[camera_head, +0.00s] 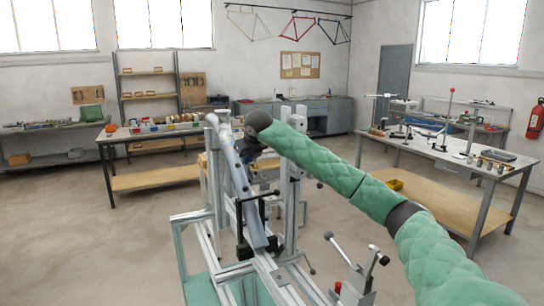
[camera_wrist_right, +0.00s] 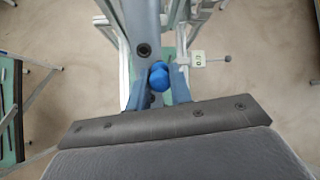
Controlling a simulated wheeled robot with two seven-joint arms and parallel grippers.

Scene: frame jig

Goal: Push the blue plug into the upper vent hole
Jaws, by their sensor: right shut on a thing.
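A blue plug (camera_wrist_right: 158,77) with a rounded head sits between the two fingertips of my right gripper (camera_wrist_right: 159,86) in the right wrist view. The gripper is shut on it. A grey-blue frame tube (camera_wrist_right: 141,18) runs just beyond the fingertips. It has one dark round vent hole (camera_wrist_right: 144,50), empty, a little above and left of the plug in the picture. The plug is apart from the hole. In the head view the tube (camera_head: 235,180) stands tilted in the jig, and my right gripper (camera_head: 243,150) is at its upper part. The plug is hidden there. My left gripper is not in view.
The aluminium jig (camera_head: 290,195) surrounds the tube, with uprights and a black clamp (camera_head: 257,243) lower down. A small white block with a rod (camera_wrist_right: 198,58) stands right of the plug.

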